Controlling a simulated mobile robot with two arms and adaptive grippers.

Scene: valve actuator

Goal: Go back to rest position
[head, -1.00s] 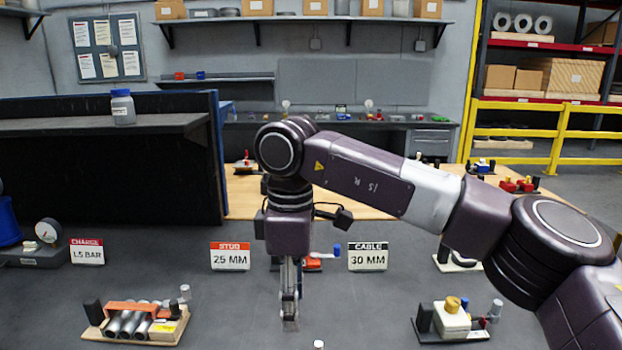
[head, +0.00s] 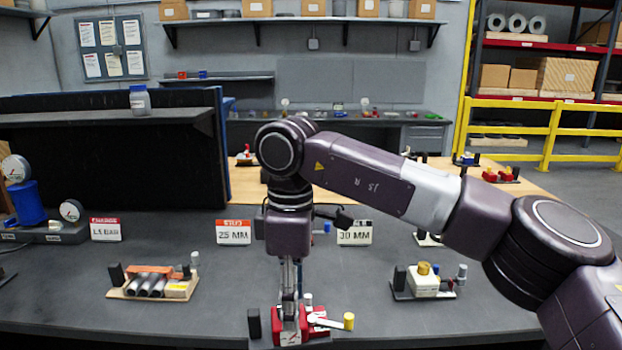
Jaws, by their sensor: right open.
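My right gripper (head: 290,312) points straight down at the lower middle of the head view, with its arm coming in from the right. Its fingers look narrow and hold nothing that I can see. A red valve unit (head: 319,326) with a yellow-tipped lever stands on the dark bench, at or just behind the fingertips in the picture. The fingers cover part of it, and I cannot tell whether they touch it. My left gripper is out of view.
The dark bench (head: 220,290) also bears an orange-topped unit (head: 150,273), a white unit with a yellow cap (head: 423,278), gauges (head: 70,210) at left and signs reading 25 MM (head: 233,232) and 30 MM (head: 355,233). The bench's near edge shows below.

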